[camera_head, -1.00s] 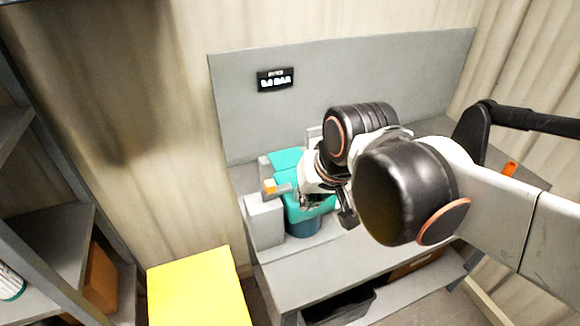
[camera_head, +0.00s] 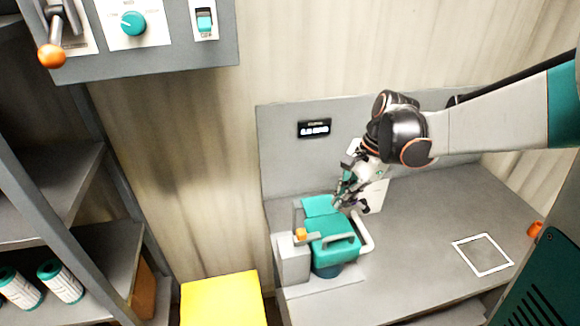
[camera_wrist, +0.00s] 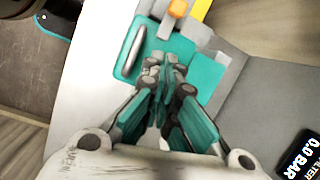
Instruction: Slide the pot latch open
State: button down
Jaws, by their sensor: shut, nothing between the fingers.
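The latch's orange knob (camera_head: 300,234) is on the lid's left side, by a light grey block. It also shows at the top of the wrist view (camera_wrist: 178,9). My gripper (camera_head: 343,200) is shut and empty, behind the lid and right of the knob. In the wrist view its fingertips (camera_wrist: 172,72) overlap the teal parts; whether they touch cannot be told.
A display (camera_head: 314,128) is on the back panel, reading 0.0 BAR in the wrist view. A yellow block (camera_head: 222,299) stands at the bench's front left. A control panel (camera_head: 160,45) hangs upper left. The bench right of the pot is mostly clear, with a white square outline (camera_head: 483,255).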

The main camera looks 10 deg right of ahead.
aim_at(304, 232)
jog(key=m, duration=0.1)
jog(key=d+p, duration=0.1)
jog(key=d+m, duration=0.1)
jog(key=shift+w+d+f+m+g+y, duration=0.2)
jog(key=shift+w+m+g+y, duration=0.1)
jog(key=shift+y, duration=0.1)
jog(key=b+x, duration=0.1)
jog(key=x, duration=0.8)
jog(key=shift+a+f, duration=0.15)
jog(key=shift+f, duration=0.2)
jog(key=a, duration=0.3)
jog(key=shift+s+a, duration=0.1)
jog(key=shift+a+f, duration=0.1)
jog(key=shift+a, duration=0.3)
jog(key=shift+a, duration=0.15)
jog(key=a, duration=0.4)
jog(key=shift+d, duration=0.1)
